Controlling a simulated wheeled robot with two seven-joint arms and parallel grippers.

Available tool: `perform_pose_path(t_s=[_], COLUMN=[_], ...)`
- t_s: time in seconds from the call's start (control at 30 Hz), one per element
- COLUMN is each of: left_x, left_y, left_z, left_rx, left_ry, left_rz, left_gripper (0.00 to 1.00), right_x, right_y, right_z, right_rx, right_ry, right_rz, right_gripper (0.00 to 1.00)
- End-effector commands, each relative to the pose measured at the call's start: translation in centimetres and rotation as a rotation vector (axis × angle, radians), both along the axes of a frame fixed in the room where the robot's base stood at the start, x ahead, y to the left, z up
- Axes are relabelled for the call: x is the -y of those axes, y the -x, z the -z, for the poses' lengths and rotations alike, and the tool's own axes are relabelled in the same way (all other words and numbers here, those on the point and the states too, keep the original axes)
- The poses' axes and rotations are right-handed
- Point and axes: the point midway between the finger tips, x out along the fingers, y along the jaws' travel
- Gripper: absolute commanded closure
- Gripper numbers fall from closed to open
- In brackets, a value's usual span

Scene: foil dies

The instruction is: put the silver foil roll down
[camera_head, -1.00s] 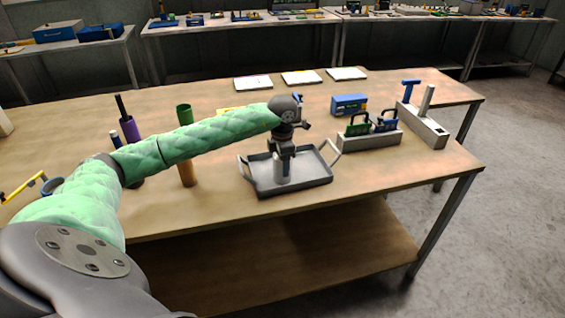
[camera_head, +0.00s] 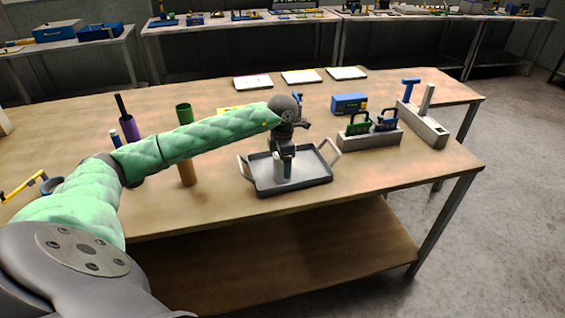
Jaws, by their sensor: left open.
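The silver foil roll (camera_head: 280,172) stands about upright inside the grey tray (camera_head: 318,182), left of the tray's middle. My left gripper (camera_head: 282,156) is directly above it, pointing down. Its jaws are open around or just above the roll's top; the wrist and small size hide whether a finger touches it. The tray has raised handles at both ends. My right gripper is not in view.
A grey block with green and blue padlock-like pieces (camera_head: 370,139) is to the right. The front-right tabletop is clear.

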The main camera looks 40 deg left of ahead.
Motion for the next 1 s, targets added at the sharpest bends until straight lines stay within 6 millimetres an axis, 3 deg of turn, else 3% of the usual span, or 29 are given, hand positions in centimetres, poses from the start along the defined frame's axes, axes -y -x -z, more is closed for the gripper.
perform_pose_path(t_s=[0.1, 0.2, 0.3, 0.67, 0.83, 1.0], left_x=[0.0, 0.0, 0.0, 0.0, 0.0, 0.0], left_y=[0.0, -0.1, -0.1, -0.1, -0.1, -0.1], left_z=[-0.5, -1.3, -2.2, -7.3, -9.8, -11.4], left_rx=[0.001, 0.002, 0.002, 0.004, 0.004, 0.002], left_ry=[0.0, 0.0, 0.0, -0.001, 0.0, 0.0], left_rz=[0.0, 0.001, 0.001, 0.001, 0.0, -0.001], left_gripper=[0.25, 0.25, 0.25, 0.25, 0.25, 0.25], right_x=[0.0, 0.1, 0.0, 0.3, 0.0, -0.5], right_y=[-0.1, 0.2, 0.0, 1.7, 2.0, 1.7], right_z=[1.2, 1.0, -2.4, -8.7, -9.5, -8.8], right_rx=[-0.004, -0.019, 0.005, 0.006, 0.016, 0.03], right_ry=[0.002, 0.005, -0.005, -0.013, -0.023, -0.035], right_rz=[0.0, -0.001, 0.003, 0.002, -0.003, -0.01], right_gripper=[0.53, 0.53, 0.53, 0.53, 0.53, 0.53])
